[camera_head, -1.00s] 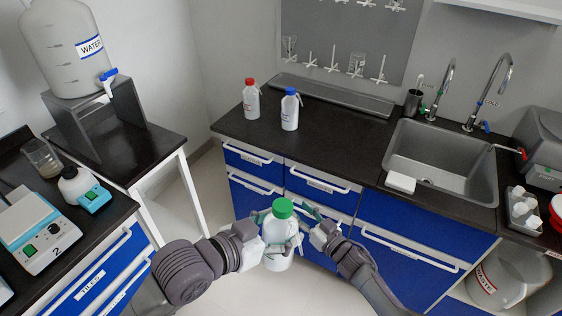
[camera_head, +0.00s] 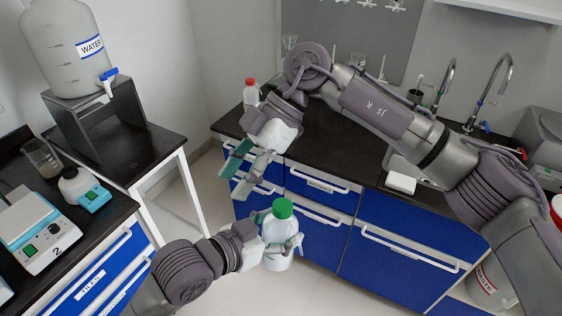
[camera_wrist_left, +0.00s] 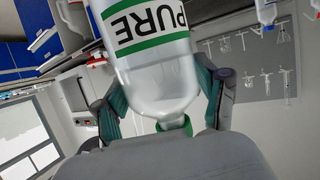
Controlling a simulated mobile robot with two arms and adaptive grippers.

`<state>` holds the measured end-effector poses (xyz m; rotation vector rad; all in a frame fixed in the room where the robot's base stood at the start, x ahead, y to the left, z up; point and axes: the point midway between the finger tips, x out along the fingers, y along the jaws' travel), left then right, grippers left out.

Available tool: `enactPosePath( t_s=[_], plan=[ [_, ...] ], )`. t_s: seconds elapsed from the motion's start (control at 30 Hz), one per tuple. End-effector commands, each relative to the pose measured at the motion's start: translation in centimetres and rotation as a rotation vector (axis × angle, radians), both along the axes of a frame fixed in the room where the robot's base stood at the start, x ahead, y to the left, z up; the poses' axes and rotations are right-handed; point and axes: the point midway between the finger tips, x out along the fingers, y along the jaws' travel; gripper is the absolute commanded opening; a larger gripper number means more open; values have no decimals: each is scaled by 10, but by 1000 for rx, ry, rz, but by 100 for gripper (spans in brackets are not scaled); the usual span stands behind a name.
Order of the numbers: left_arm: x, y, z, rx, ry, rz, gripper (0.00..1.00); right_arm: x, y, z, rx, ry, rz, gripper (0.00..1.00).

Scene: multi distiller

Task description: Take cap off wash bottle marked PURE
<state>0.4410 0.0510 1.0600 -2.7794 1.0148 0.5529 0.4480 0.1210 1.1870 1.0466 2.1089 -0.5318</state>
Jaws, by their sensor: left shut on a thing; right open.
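The wash bottle marked PURE (camera_head: 279,236) is white with a green cap (camera_head: 282,208) on its top. It stands upright in my left gripper (camera_head: 283,246), which is shut around its body in front of the blue drawers. In the left wrist view the bottle (camera_wrist_left: 160,75) shows its green-framed PURE label upside down, and a bit of the green cap (camera_wrist_left: 186,127) shows near the bottom. My right gripper (camera_head: 240,172) is open and empty, above and to the left of the cap, apart from it, with its fingers pointing down-left.
A red-capped bottle (camera_head: 251,95) stands on the black counter (camera_head: 228,122) behind my right gripper. My right arm crosses the counter and partly hides the sink.

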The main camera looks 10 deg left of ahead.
Motion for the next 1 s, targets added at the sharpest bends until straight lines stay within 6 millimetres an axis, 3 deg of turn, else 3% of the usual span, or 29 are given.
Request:
enactPosePath(
  t_s=[0.1, 0.3, 0.47, 0.8, 1.0],
  plan=[
    [0, 0, 1, -2, -4, 0, 53, 2, -32, 9, -280, -139, -49, 48],
    [0, 0, 1, -2, -4, 0, 53, 11, -66, 21, -530, -276, -159, 48],
    [0, 0, 1, -2, -4, 0, 53, 12, -72, 14, -573, -297, -184, 48],
    [0, 0, 1, -2, -4, 0, 53, 6, -69, -37, -569, -293, -184, 48],
    [0, 0, 2, -3, -5, 0, 54, 5, -68, -53, -567, -294, -183, 48]
  ],
)
